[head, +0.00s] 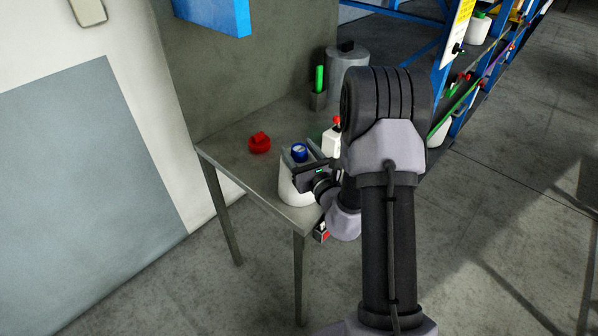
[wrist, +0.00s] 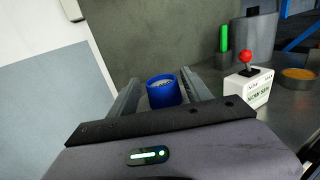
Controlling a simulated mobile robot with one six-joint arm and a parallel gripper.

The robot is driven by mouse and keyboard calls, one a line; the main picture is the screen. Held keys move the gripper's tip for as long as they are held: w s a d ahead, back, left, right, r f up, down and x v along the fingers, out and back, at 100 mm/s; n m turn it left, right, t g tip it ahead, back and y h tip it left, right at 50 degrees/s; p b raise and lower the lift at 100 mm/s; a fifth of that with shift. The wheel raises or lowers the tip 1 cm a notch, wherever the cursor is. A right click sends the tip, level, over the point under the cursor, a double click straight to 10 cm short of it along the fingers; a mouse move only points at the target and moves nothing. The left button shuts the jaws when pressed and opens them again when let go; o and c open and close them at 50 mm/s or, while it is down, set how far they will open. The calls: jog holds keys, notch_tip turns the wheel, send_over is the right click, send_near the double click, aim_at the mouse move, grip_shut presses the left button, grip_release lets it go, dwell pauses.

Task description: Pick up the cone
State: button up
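The cone is a white body (head: 288,183) with a blue tube top (head: 299,152), standing near the front corner of the grey table. Its blue hollow top also shows in the wrist view (wrist: 163,95), between the two fingers; its white body is hidden there by my gripper. My gripper (head: 305,158) is at the cone's upper part, coming from the right. In the wrist view my gripper (wrist: 162,82) is open, with a finger on each side of the blue top and narrow gaps visible. I cannot tell whether either finger touches lower down.
On the table (head: 229,152) are a red object (head: 260,143), a white box with a red-knobbed lever (wrist: 247,84), a green stick in a holder (head: 319,82) and a grey cylinder (head: 349,68). A wall panel stands behind. A blue rack is at the right.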

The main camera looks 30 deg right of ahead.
jog(key=shift+w+d+f, duration=0.1)
jog(key=shift+d+f, duration=0.05)
jog(key=c, duration=0.7)
grip_shut()
notch_tip(320, 180, up, 10)
jog(key=p, duration=0.4)
